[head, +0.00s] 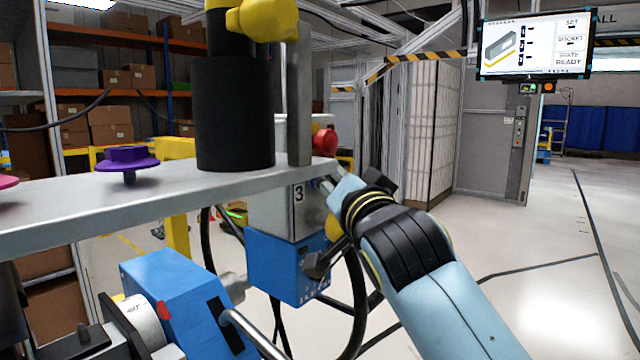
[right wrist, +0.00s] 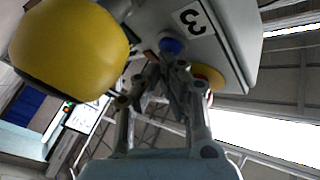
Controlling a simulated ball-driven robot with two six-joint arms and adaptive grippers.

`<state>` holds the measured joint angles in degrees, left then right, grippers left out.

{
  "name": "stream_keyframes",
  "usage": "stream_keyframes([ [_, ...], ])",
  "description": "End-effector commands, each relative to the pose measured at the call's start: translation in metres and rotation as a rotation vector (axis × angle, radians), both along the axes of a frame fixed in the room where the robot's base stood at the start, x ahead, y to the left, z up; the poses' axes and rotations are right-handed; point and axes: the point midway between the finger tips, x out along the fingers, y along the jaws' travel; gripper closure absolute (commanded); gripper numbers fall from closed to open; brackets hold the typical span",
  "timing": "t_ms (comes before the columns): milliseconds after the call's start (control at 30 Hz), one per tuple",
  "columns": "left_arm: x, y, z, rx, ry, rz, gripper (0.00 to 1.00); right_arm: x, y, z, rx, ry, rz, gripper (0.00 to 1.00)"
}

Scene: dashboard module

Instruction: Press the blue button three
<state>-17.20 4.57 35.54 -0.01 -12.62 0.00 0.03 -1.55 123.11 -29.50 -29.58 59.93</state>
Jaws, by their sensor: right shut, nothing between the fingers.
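The grey box marked 3 (head: 285,212) hangs under the metal shelf's right end. Its blue button (right wrist: 171,45) shows in the right wrist view beside the 3 label (right wrist: 193,18). In the head view the button is small and mostly hidden by my gripper. My right gripper (head: 322,184) reaches in from the lower right to the box's right side. In the right wrist view my right gripper (right wrist: 168,70) is shut and empty, its tips just below the button. I cannot tell whether they touch it. My left gripper is not in view.
A red mushroom button (head: 325,141) sits above and behind the gripper, close to it. A rounded yellow part (right wrist: 70,45) is close on the left in the wrist view. A blue box (head: 285,268) and black cables are below. Purple knob (head: 128,160) and black cylinder (head: 235,115) stand on the shelf.

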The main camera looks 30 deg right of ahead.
Motion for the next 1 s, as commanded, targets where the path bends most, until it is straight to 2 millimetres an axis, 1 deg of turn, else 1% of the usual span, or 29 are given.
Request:
stream_keyframes([
  [467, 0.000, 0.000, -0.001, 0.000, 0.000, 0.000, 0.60, 0.001, 0.000, 0.000, 0.000, 0.000, 0.000, 1.00],
  [800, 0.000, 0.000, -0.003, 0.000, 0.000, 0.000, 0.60, -0.013, -0.006, -0.001, -0.002, 0.000, 0.000, 1.00],
  [1000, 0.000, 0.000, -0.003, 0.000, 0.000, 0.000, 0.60, -0.015, -0.006, -0.001, -0.001, 0.001, -0.001, 1.00],
])
